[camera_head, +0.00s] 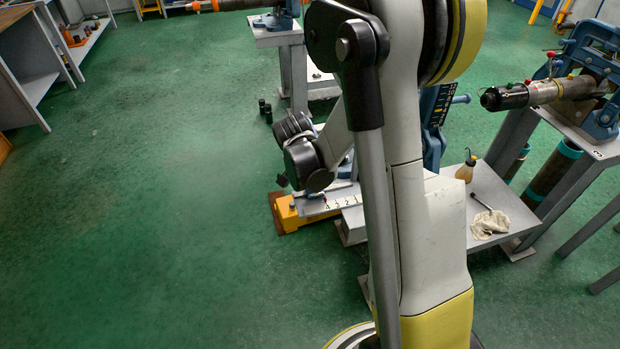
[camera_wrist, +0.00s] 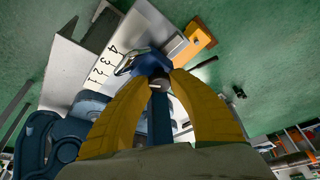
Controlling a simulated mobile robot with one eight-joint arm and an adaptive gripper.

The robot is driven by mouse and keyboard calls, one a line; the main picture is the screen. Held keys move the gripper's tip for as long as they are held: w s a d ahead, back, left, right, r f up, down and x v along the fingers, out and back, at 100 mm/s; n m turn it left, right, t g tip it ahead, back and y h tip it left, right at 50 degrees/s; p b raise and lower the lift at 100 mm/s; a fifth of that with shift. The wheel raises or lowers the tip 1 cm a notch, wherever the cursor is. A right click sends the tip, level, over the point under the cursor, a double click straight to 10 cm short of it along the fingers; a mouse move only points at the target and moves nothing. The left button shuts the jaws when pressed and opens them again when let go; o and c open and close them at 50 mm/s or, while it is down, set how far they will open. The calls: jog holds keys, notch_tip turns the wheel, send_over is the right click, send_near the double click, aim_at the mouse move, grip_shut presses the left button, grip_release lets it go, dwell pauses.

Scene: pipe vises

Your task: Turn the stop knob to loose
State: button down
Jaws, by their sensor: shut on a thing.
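My gripper (camera_wrist: 161,77) shows in the wrist view, its two yellow fingers closing in around a small grey-and-dark piece (camera_wrist: 159,84) that looks like the stop knob. The fingertips hide most of it, so its turned position cannot be read. A blue block (camera_wrist: 150,62) sits just beyond the tips, beside the grey plate with the scale numbers 4, 3, 2, 1 (camera_wrist: 103,65). In the head view the numbered plate (camera_head: 343,203) lies low, below my wrist; the knob and fingertips cannot be made out there.
A yellow-orange block (camera_head: 288,214) is at the plate's end. Blue vise parts (camera_wrist: 60,140) are at lower left in the wrist view. Green floor at left is open.

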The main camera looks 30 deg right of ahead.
jog(key=c, duration=1.4)
grip_release()
jog(key=shift+o, duration=0.2)
jog(key=v, duration=1.2)
jog(key=shift+w, duration=0.1)
